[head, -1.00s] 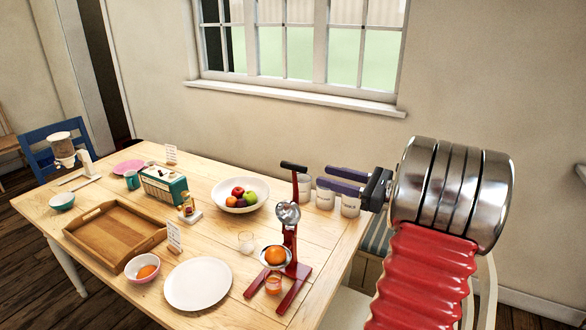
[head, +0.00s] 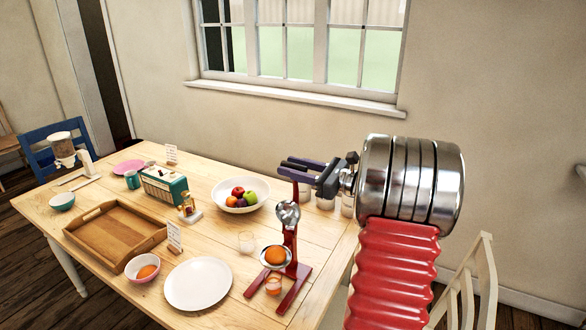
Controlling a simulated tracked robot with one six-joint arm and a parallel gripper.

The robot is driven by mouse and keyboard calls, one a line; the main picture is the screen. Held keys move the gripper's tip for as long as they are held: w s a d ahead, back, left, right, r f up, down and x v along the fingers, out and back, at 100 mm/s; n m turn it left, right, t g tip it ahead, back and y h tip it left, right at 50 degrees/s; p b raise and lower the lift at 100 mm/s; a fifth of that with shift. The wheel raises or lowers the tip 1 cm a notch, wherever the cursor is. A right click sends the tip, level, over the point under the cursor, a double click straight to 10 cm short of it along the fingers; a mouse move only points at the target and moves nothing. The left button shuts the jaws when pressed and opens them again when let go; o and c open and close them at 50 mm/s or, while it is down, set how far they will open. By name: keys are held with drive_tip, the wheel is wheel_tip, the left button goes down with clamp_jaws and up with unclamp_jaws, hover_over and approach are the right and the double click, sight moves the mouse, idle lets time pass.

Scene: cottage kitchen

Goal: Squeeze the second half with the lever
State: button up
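The red lever juicer (head: 290,240) stands at the table's front right. An orange half (head: 275,256) sits cut side hidden on its cup, below the raised metal press cone (head: 288,214). A glass with orange juice (head: 273,285) stands under the cup. My gripper (head: 291,164) is at the top of the juicer, its dark purple fingers at the lever's black handle and covering most of it. I cannot tell whether the fingers grip the handle or only flank it.
A white plate (head: 198,285), a clear glass (head: 246,242) and a fruit bowl (head: 262,187) are left of the juicer. Pale jars (head: 325,203) stand behind it, partly behind my gripper. A wooden tray (head: 88,255) and a teal radio (head: 165,187) are further left.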

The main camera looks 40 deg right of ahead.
clamp_jaws()
idle(0.4)
drive_tip(key=shift+a, duration=0.1)
idle(0.3)
